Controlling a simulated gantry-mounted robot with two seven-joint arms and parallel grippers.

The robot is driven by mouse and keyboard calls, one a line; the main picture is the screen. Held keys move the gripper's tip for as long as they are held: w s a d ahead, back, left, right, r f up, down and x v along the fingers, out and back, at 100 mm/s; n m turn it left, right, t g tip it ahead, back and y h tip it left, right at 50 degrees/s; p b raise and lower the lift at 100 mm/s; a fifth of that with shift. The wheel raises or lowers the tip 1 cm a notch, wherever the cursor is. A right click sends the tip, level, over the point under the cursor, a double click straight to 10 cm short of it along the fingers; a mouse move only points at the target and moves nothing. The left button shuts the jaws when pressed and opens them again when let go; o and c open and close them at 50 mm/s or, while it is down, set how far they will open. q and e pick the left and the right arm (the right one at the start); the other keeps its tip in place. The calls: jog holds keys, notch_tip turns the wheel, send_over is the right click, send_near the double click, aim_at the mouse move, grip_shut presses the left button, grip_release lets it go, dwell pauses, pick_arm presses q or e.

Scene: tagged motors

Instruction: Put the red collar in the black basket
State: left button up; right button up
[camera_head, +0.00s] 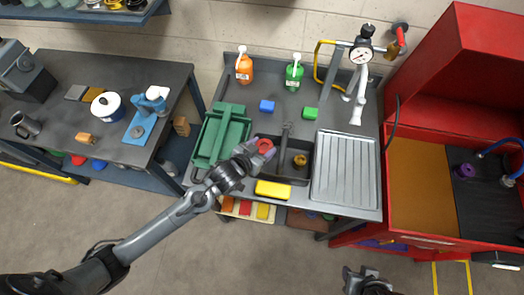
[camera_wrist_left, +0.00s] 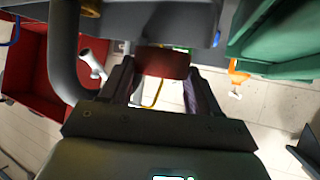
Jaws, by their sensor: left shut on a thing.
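The red collar (camera_head: 265,145) is between the fingers of my left gripper (camera_head: 262,149), which is shut on it. In the left wrist view the collar (camera_wrist_left: 163,62) shows as a dark red band between the two fingers. In the head view the gripper and collar are over the left part of a black, open-topped basin (camera_head: 290,178) set in the grey bench. I cannot tell whether this basin is the black basket, or how high the collar is above it. My right gripper (camera_head: 367,283) is at the bottom edge, partly cut off, away from the bench.
A brown-gold round part (camera_head: 300,160) lies in the basin, beside a grey tap (camera_head: 286,132). A green tray (camera_head: 219,140) stands left, a yellow block (camera_head: 273,189) in front, a ribbed drainboard (camera_head: 345,170) right. Blue and green blocks and two bottles stand behind.

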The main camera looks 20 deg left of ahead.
aim_at(262, 153)
pick_arm(q)
notch_tip(262, 153, down, 2)
jog(key=shift+f, duration=0.3)
jog(key=shift+f, duration=0.1)
jog(key=shift+f, duration=0.5)
jog(key=o, duration=1)
jog(key=shift+f, duration=0.15)
jog(key=shift+o, duration=0.2)
